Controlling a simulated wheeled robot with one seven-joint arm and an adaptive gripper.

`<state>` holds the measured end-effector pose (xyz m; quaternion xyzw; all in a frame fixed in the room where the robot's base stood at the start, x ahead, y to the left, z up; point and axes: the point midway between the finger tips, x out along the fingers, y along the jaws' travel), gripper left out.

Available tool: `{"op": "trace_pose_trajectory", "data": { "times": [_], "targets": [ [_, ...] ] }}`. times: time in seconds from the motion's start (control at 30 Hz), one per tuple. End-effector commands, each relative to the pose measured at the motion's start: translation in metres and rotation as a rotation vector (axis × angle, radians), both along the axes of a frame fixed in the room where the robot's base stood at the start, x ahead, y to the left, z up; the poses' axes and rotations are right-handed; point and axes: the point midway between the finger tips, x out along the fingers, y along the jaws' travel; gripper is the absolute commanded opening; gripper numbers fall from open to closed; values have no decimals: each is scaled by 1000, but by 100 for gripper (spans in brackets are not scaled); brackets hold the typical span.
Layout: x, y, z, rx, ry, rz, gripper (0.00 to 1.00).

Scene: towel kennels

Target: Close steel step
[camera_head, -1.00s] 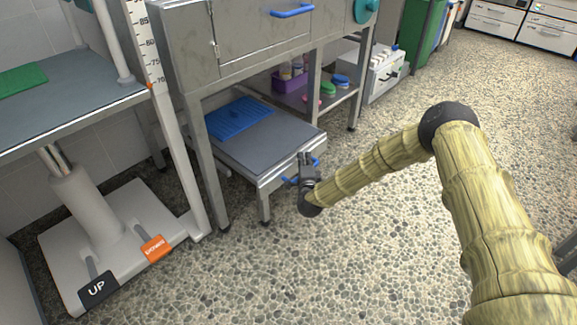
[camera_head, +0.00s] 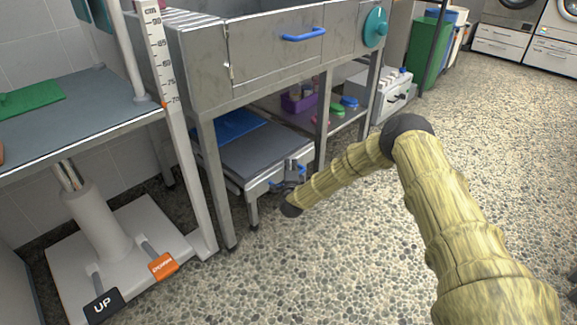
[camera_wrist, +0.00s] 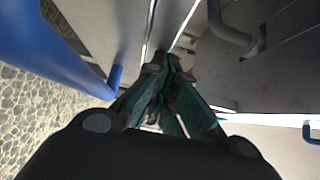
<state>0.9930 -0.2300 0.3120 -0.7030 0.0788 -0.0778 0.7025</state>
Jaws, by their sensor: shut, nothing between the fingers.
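The steel step (camera_head: 256,150) has a grey top and stands low on the floor, mostly under the steel cabinet, with its front edge sticking out a little. In the wrist view my gripper's fingers (camera_wrist: 158,68) are together and hold nothing. I cannot tell whether they touch the step.
The steel cabinet (camera_head: 270,60) stands above on legs. At left are a grey-topped table (camera_head: 85,100) and its pedal base (camera_head: 130,240). A purple basket (camera_head: 297,101) sits on the low shelf, beside a white box (camera_head: 393,98). The floor at right is open.

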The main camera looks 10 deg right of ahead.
Motion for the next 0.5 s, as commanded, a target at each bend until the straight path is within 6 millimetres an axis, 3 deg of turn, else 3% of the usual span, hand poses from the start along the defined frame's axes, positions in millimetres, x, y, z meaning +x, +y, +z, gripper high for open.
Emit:
{"op": "trace_pose_trajectory", "data": {
  "times": [0.27,0.5],
  "targets": [
    [5,8,6,2,-8,10,0],
    [-8,1,7,2,-5,14,0]
  ]
}}
